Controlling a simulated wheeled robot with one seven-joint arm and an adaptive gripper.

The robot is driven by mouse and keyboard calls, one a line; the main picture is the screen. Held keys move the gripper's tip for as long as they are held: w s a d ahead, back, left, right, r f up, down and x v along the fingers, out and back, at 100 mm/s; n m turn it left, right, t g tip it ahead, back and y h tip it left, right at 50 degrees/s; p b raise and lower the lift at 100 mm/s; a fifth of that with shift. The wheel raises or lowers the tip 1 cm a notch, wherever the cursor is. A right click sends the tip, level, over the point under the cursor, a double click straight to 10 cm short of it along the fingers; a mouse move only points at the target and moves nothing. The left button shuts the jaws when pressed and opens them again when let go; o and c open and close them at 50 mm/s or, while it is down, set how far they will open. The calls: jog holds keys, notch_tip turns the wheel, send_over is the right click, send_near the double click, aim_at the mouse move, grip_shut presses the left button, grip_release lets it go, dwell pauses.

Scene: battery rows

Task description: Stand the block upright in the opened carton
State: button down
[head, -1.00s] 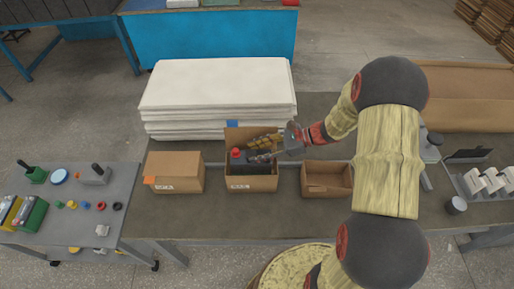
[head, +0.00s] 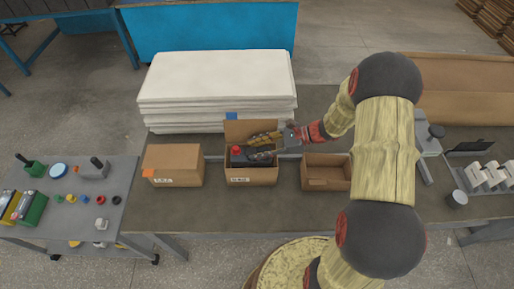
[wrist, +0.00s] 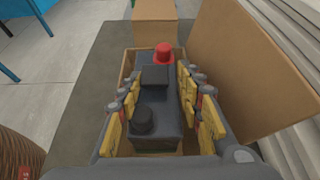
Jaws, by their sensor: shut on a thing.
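The block (head: 240,160) is dark grey with a red cap and a black cap on its top face. It stands inside the opened carton (head: 252,178), caps upward and looking about level. The carton is the middle one on the bench, and its back flap is raised. My gripper (head: 262,147) reaches in from the right, its yellow-padded fingers shut on the block's two long sides. In the wrist view the block (wrist: 157,105) lies between the fingers, inside the carton walls. The block's underside is hidden, so I cannot tell whether it touches the carton floor.
A closed carton (head: 173,166) with an orange mark stands to the left, and an open, empty-looking carton (head: 327,174) to the right. A stack of white sheets (head: 215,85) lies behind. A side table (head: 75,225) at the left holds small parts.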

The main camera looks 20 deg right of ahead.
jog(key=shift+w+r, duration=0.1)
jog(key=shift+r, duration=0.05)
jog(key=c, duration=1.2)
grip_release()
jog(key=shift+r, duration=0.3)
jog(key=p+v, duration=0.3)
jog(key=v, duration=0.9)
jog(key=s+a+r+n+h, duration=0.3)
jog(key=s+r+n+h, duration=0.1)
jog(key=s+r+n, duration=0.2)
jog(key=s+a+r+n+t+h, duration=0.1)
jog(key=s+a+r+n+h, duration=0.2)
jog(key=s+r+n, duration=0.3)
jog(key=s+a+r+n+h, duration=0.4)
jog(key=s+r+n+h, duration=0.1)
jog(key=r+n, duration=0.4)
jog(key=shift+s+a+r, duration=0.1)
jog(key=shift+s+r, duration=0.8)
jog(key=shift+r, duration=0.05)
